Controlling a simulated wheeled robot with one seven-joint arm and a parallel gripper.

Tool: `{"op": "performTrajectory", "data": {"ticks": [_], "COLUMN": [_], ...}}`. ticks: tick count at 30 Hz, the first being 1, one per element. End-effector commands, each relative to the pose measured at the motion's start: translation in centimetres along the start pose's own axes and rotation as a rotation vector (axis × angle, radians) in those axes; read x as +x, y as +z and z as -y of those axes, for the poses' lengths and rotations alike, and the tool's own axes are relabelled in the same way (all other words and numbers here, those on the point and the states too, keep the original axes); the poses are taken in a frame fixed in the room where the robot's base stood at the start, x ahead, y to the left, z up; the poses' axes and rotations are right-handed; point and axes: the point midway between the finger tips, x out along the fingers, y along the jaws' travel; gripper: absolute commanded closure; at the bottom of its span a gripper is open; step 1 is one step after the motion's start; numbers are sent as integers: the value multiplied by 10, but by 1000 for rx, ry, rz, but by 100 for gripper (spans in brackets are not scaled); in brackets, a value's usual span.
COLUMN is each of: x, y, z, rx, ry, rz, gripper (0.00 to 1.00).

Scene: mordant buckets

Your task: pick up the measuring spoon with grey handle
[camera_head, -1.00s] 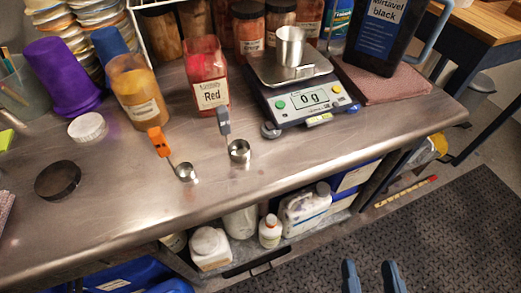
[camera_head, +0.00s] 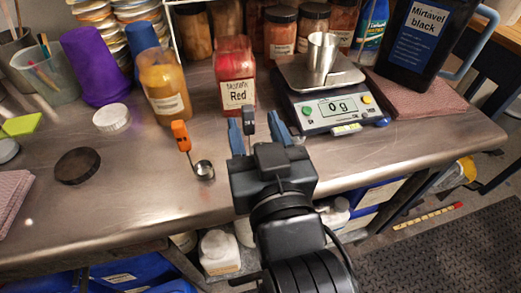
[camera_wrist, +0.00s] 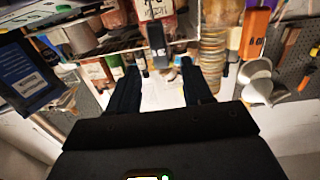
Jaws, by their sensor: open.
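The measuring spoon with grey handle shows by its dark grey handle (camera_head: 248,121), which stands up from the steel table between my fingers. Its bowl is hidden behind my gripper in the head view. My gripper (camera_head: 257,126) is open, with one blue finger on each side of the handle. In the wrist view, the grey handle (camera_wrist: 157,45) also appears between the fingertips of my open gripper (camera_wrist: 160,66), with visible room on both sides. I cannot tell whether either finger touches it.
A scale (camera_head: 322,98) with a metal cup (camera_head: 322,52) is at right.

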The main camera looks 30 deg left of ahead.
Motion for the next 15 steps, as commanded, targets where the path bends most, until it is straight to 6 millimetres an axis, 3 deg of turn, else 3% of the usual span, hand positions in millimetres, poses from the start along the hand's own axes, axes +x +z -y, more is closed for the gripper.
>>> {"op": "performTrajectory", "data": {"ticks": [9,15], "x": [41,48], "y": [8,8], "z": [2,2], "rx": [-1,0], "ry": [0,2], "rz": [-1,-1], "gripper": [50,50]}}
